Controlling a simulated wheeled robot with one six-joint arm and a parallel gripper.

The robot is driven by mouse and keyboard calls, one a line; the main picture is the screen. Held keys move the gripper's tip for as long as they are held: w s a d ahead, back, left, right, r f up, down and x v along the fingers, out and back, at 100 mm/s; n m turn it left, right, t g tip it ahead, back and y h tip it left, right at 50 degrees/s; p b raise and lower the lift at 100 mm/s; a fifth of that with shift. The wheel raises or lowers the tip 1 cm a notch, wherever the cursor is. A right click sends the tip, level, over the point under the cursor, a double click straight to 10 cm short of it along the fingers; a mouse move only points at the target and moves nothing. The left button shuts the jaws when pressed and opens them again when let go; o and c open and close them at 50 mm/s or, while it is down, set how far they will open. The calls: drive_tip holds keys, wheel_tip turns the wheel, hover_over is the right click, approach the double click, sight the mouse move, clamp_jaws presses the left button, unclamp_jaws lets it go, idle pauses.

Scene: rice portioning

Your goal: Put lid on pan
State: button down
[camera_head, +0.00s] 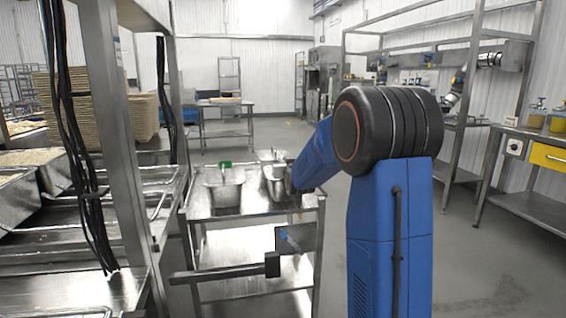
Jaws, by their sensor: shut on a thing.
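A steel pan (226,194) stands on the metal cart, with a small green piece (225,164) showing at its back rim. A second steel pan (274,183) stands to its right, close to the end of my arm. A thin grey flat piece (268,155), perhaps the lid, shows above the back of this second pan. My gripper (289,181) shows only as a small dark part beside the right pan. My blue arm hides most of it, so its fingers and its hold on the piece are not clear.
The steel cart (252,211) has a narrow clear top around the pans. A steel frame post (113,130) with black cables stands close on the left, beside trays of rice (30,157). Open floor (480,275) lies to the right. A side table (530,205) stands farther right.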

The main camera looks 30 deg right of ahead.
drive_tip(key=c, duration=1.8)
unclamp_jaws()
drive_tip(key=v, duration=1.7)
drive_tip(key=shift+s, duration=0.2)
